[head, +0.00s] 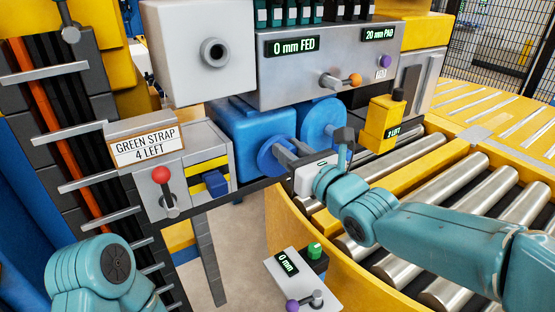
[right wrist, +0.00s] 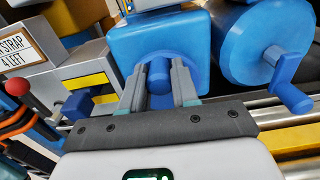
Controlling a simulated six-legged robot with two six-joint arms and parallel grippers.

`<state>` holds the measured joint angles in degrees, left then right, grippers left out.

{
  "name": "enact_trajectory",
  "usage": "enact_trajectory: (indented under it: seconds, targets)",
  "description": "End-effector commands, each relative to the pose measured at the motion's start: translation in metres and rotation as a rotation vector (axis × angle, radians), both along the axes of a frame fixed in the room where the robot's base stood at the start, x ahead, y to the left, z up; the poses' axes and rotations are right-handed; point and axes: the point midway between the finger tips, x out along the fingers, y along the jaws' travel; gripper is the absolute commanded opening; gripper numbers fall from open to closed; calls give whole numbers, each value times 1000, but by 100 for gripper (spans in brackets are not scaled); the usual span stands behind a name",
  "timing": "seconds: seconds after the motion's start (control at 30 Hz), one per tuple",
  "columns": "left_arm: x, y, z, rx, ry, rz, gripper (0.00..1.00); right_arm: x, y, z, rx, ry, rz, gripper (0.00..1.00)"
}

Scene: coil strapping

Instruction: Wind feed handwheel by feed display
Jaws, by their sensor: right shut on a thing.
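The feed display (head: 292,46) reads 0 mm FED on the grey panel. Below it, a blue handwheel (head: 270,160) sits before a blue housing (head: 243,122). My right gripper (head: 281,150) reaches it from the right. In the right wrist view, my right gripper (right wrist: 160,88) is shut on a blue handle (right wrist: 159,78), one finger on each side. The housing fills the space behind it. A second blue wheel (head: 322,118) stands to the right; its crank handle (right wrist: 289,92) shows in the right wrist view. My left arm shows at lower left, its gripper out of view.
A 20 mm PAD display (head: 379,35), orange-knobbed lever (head: 342,81) and yellow 2 LIFT box (head: 382,124) are nearby. A red-knobbed lever (head: 164,190) stands left, under the GREEN STRAP 4 LEFT sign (head: 149,147). Rollers (head: 470,210) lie right. A small 0 mm box (head: 300,282) stands below.

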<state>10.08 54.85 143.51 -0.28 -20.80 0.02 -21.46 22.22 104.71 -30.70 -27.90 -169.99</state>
Motion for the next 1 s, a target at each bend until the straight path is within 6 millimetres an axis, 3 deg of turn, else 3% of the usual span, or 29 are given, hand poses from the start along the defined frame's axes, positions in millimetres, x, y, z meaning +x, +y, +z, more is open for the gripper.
enact_trajectory:
  seconds: [0.07,0.1,0.3,0.57,1.0]
  targets:
    - [0,0,0,0,0,0,43,0,1,-2,-2,3,1,0]
    - [0,0,0,0,0,0,43,0,1,-2,-2,3,1,33]
    - [0,0,0,0,0,0,43,-1,1,-1,0,2,-1,98]
    - [0,0,-2,0,0,0,43,-3,2,-1,1,0,-1,100]
    - [0,0,-30,0,0,0,43,-32,-22,-2,3,-2,-2,100]
